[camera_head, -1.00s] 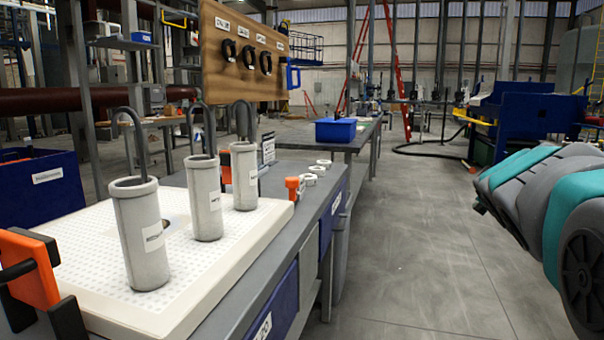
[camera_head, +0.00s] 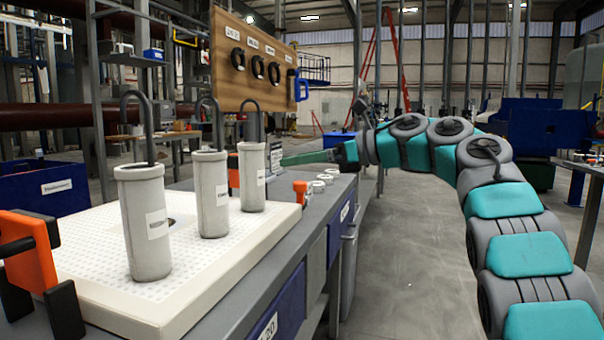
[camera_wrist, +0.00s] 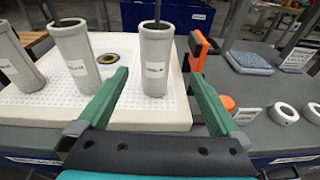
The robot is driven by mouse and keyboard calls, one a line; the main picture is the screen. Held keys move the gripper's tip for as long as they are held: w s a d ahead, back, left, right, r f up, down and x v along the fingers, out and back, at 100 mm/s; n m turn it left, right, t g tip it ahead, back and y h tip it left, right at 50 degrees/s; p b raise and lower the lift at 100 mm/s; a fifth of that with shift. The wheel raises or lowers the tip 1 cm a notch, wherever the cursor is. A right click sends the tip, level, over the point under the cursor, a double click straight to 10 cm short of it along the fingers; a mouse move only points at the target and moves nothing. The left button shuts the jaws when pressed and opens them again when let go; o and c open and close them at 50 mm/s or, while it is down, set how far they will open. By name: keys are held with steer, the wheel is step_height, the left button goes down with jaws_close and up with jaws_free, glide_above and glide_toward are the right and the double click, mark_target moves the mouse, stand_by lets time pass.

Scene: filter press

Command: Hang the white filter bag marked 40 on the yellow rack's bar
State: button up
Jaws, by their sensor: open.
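Three whitish-grey filter bags with dark hooked handles stand upright on a white perforated tray (camera_head: 205,262): a near bag (camera_head: 146,240), a middle bag (camera_head: 210,210) and a far bag (camera_head: 252,185). Each has a white label too small to read, so I cannot tell which is 40. My gripper (camera_head: 290,158) is open and empty, right of the far bag and pointing left. In the wrist view my gripper (camera_wrist: 160,76) has its green fingers apart, with the far bag (camera_wrist: 156,78) framed between them; contact is not visible. No yellow rack is clearly seen.
An orange and black clamp (camera_head: 30,255) is at the near left of the bench. An orange knob (camera_head: 300,188) and white rings (camera_head: 320,184) lie right of the tray. A wooden board (camera_head: 225,60) with black rings stands behind. The floor (camera_head: 400,270) right of the bench is clear.

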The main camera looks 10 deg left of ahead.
mark_target(263, 152)
steer(key=shift+n+h, duration=0.3)
steer(key=shift+s+f+p+x, duration=0.1)
steer(key=shift+f+p+x, duration=0.25)
steer(key=shift+x, duration=1.55)
steer(key=shift+s+f+p+x, duration=0.15)
steer(key=shift+p+x, duration=0.25)
steer(key=shift+x, duration=1.45)
steer(key=shift+s+f+p+x, duration=0.1)
steer(key=shift+f+p+x, duration=0.25)
steer(key=shift+x, duration=1.55)
steer(key=shift+a+f+g, duration=0.1)
steer(key=shift+a+g, duration=0.2)
steer(key=shift+a, duration=0.1)
steer(key=c, duration=1.1)
steer(key=shift+r+p, duration=2.55)
steer(key=shift+p, duration=0.1)
steer(key=shift+c, duration=0.2)
